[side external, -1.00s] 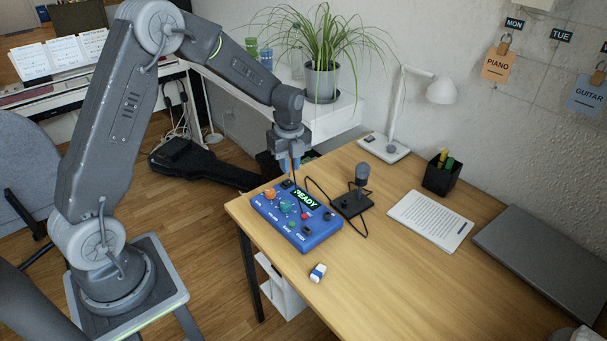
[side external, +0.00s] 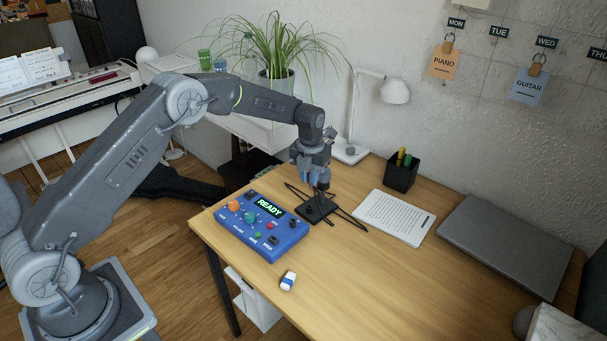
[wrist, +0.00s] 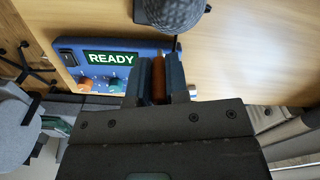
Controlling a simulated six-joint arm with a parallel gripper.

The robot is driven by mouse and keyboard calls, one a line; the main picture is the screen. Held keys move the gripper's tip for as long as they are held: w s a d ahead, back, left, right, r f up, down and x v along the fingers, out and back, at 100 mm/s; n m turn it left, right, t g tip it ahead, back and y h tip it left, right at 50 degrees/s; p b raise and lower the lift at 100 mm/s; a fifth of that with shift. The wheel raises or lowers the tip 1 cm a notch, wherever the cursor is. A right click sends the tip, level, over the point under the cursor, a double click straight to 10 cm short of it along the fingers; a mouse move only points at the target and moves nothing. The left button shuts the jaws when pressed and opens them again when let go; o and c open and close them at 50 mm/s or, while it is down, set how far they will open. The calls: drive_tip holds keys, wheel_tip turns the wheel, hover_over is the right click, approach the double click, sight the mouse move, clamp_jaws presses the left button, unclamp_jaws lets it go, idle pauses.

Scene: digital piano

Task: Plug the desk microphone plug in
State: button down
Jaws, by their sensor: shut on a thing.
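My gripper (side external: 313,182) hangs above the desk, just behind and right of the blue box. In the wrist view my gripper (wrist: 159,68) is shut on a narrow orange-brown piece, the plug (wrist: 158,82), with a small tip showing past the fingers. The blue box (side external: 262,239) has knobs, buttons and a lit READY screen; it also shows in the wrist view (wrist: 72,78). The desk microphone's black base (side external: 313,213) stands close to the box's right; its head is mostly hidden by my gripper there, but shows in the wrist view (wrist: 172,12). Dark cable (side external: 345,217) loops around the base. The socket cannot be made out.
A paper sheet (side external: 394,217), pen cup (side external: 401,177), white lamp (side external: 395,91) and grey laptop (side external: 505,243) occupy the desk's right and back. A small blue-and-white block (side external: 288,281) lies in front of the box. The desk's front middle is clear.

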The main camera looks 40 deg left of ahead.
drive_tip(key=shift+f, duration=2.9)
drive_tip(key=shift+f, duration=1.5)
drive_tip(key=c, duration=1)
unclamp_jaws()
drive_tip(key=shift+c, duration=0.2)
wheel_tip(320, 180, up, 14)
drive_tip(key=shift+f, duration=0.1)
